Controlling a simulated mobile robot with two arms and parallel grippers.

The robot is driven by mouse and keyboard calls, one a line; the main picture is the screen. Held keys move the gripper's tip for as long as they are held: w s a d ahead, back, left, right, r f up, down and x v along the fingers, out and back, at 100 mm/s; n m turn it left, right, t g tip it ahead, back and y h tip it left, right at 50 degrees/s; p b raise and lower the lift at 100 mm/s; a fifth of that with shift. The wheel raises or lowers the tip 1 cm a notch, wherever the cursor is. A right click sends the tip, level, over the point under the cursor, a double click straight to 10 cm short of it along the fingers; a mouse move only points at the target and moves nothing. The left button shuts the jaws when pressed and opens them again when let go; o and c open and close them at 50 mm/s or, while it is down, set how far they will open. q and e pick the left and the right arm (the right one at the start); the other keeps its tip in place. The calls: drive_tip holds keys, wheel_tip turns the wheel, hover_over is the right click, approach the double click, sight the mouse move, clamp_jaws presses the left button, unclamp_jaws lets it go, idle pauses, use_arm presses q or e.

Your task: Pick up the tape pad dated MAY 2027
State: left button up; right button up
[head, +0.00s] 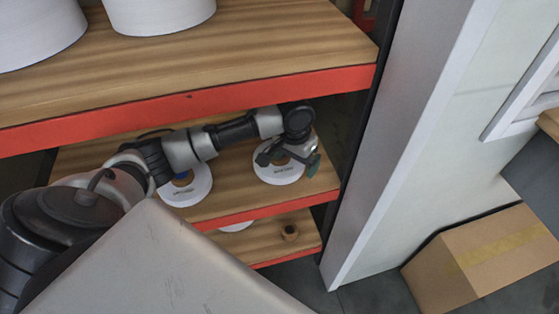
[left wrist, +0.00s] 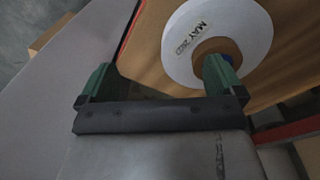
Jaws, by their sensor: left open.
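A white ring-shaped tape pad (head: 279,177) lies flat on the middle shelf, at its right end. In the left wrist view this pad (left wrist: 249,35) carries a label that reads MAY and a year whose last digits I cannot make out. My left gripper (head: 288,162) is open over it and holds nothing. In the left wrist view, the gripper (left wrist: 159,66) has one green finger overlapping the pad's hole and the other outside its rim. I cannot tell if the finger is inside the hole. My right gripper is not in view.
A second white pad (head: 188,194) with a blue core lies to the left, partly behind my arm. The upper shelf (head: 230,60), with large white rolls, overhangs. A cardboard box (head: 485,262) stands right.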

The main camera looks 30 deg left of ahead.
use_arm(q)
drive_tip(key=w+a+r+n, duration=0.3)
drive_tip(key=a+r, duration=0.3)
drive_tip(key=a, duration=0.1)
drive_tip(key=shift+g+y, duration=0.3)
wheel_tip(320, 180, down, 10)
drive_tip(key=shift+f+b, duration=0.2)
drive_tip(key=shift+b, duration=0.4)
drive_tip(key=shift+r, duration=0.1)
drive_tip(key=c, duration=1.1)
